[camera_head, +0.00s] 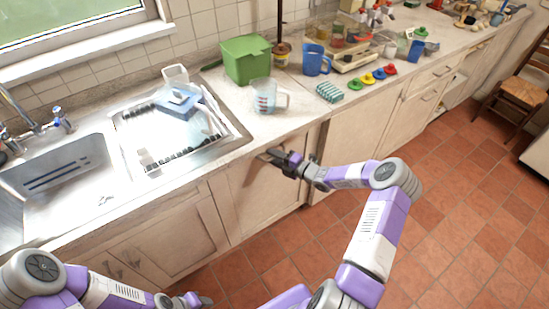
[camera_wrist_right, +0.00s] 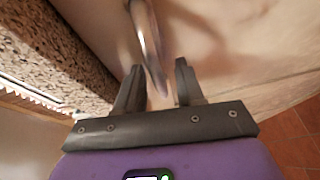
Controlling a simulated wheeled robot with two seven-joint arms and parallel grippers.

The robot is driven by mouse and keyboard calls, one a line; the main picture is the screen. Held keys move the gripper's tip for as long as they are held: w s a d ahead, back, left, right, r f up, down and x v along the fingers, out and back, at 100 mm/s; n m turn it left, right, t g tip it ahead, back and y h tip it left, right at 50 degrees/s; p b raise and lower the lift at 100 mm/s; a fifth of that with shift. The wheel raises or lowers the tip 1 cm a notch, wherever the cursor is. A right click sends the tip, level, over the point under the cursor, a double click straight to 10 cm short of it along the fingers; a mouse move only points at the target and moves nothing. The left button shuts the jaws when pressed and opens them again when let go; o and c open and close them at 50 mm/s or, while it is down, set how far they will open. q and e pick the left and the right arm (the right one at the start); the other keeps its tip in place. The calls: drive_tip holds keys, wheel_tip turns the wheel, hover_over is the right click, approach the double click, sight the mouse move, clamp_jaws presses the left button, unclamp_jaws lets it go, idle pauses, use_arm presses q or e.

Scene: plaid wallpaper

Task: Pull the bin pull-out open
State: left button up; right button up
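The bin pull-out (camera_head: 262,200) is a worn cream cabinet front below the counter, right of the sink; I cannot tell from here whether it is fully flush. Its metal bar handle (camera_wrist_right: 150,45) shows in the right wrist view, reaching down between my right fingertips. My right gripper (camera_head: 277,157) is at the top of this front, just below the counter edge. In the right wrist view its two fingers (camera_wrist_right: 160,82) are apart, with visible gaps beside the bar. My left gripper (camera_head: 196,300) is low at the bottom edge, mostly cut off, its fingers unclear.
The counter edge (camera_wrist_right: 50,50) runs close beside my right gripper. A measuring jug (camera_head: 266,97), a green tub (camera_head: 246,60) and a blue mug (camera_head: 315,60) stand on the counter above. The tiled floor (camera_head: 275,245) in front of the cabinets is clear apart from my arms.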

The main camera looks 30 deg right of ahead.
clamp_jaws()
drive_tip(key=shift+s, duration=0.1)
idle(0.3)
